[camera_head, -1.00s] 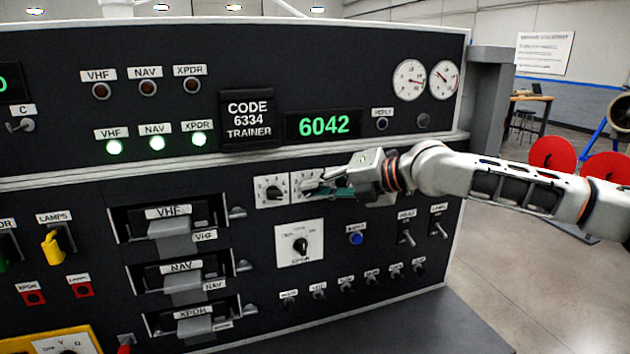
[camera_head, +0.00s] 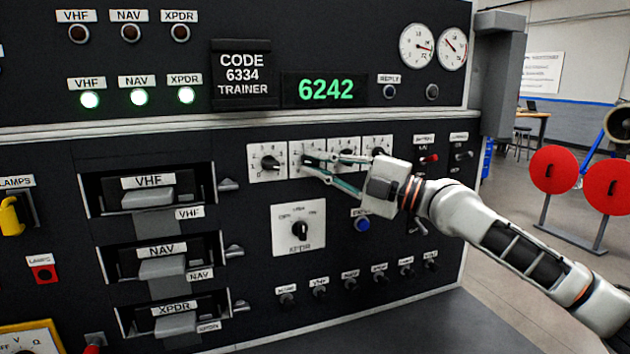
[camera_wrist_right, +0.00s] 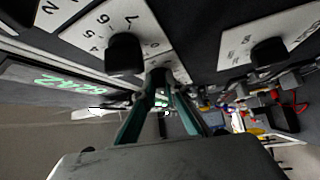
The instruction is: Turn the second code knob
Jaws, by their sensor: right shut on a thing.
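The second code knob (camera_head: 308,160) is on the second white plate of a row on the dark panel. My right gripper (camera_head: 314,164) is at this knob, its teal fingers reaching in from the right and shut on it. In the right wrist view the fingertips (camera_wrist_right: 158,82) close around a dark knob and partly hide it. The first code knob (camera_head: 269,162) is just left of the gripper. The green display (camera_head: 326,90) reads 6242. The placard (camera_head: 242,75) reads CODE 6334 TRAINER. My left gripper is out of view.
The third code knob (camera_head: 346,156) and fourth code knob (camera_head: 378,150) sit close to my right gripper's fingers. The XPDR selector (camera_head: 299,230) and a blue button (camera_head: 362,224) are below. Red discs (camera_head: 554,169) stand on the floor to the right.

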